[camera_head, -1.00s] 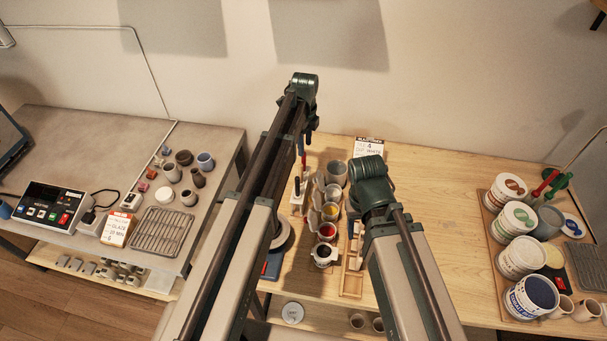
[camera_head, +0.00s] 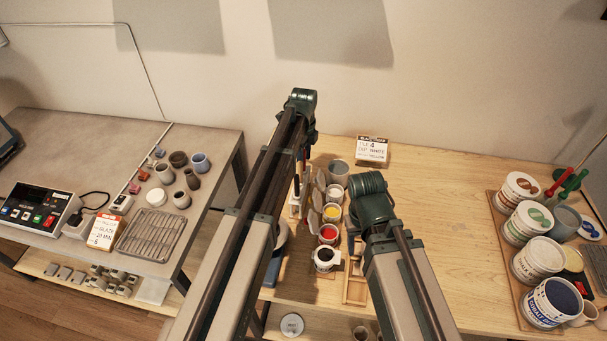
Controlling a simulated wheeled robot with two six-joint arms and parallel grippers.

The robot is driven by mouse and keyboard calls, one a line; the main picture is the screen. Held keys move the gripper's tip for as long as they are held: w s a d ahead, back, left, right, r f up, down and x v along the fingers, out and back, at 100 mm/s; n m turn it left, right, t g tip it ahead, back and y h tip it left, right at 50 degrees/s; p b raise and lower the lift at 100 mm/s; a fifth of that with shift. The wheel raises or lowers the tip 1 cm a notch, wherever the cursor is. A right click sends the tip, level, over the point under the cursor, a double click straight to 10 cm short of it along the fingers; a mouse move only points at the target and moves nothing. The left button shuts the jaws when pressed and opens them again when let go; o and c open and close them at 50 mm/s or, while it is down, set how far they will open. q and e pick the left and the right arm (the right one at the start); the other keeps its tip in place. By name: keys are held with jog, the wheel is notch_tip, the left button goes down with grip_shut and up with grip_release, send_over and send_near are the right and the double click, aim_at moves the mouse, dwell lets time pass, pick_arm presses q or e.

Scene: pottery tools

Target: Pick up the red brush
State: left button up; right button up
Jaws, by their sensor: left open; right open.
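A red-handled tool (camera_head: 556,186), which looks like a brush, leans at the right end of the wooden table beside a green-handled one. Another thin red handle (camera_head: 297,186) shows in a narrow strip beside my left arm; its lower part is partly covered, and I cannot tell which is the red brush. My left arm reaches up across the middle of the view and my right arm ends over the table near the colour cups. I cannot make out the fingers of either gripper; the arm links hide them. Neither red handle is visibly held.
Cups of yellow glaze (camera_head: 331,212) and red glaze (camera_head: 328,234) stand between my arms. A label card (camera_head: 372,150) stands behind. Large tubs (camera_head: 541,257) crowd the right end. The wooden table (camera_head: 450,220) is clear between. A grey table (camera_head: 90,150) with small pots stands left.

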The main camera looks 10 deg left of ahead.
pick_arm(q)
jog(key=shift+f+b, duration=0.45)
jog(key=shift+f, duration=0.45)
pick_arm(e)
jog(key=shift+f, duration=0.8)
pick_arm(q)
jog(key=shift+r, duration=0.1)
grip_shut()
jog(key=shift+r, duration=0.1)
pick_arm(e)
jog(key=shift+r, duration=0.1)
pick_arm(q)
notch_tip(320, 180, up, 10)
jog(key=p, duration=1)
pick_arm(e)
notch_tip(320, 180, up, 10)
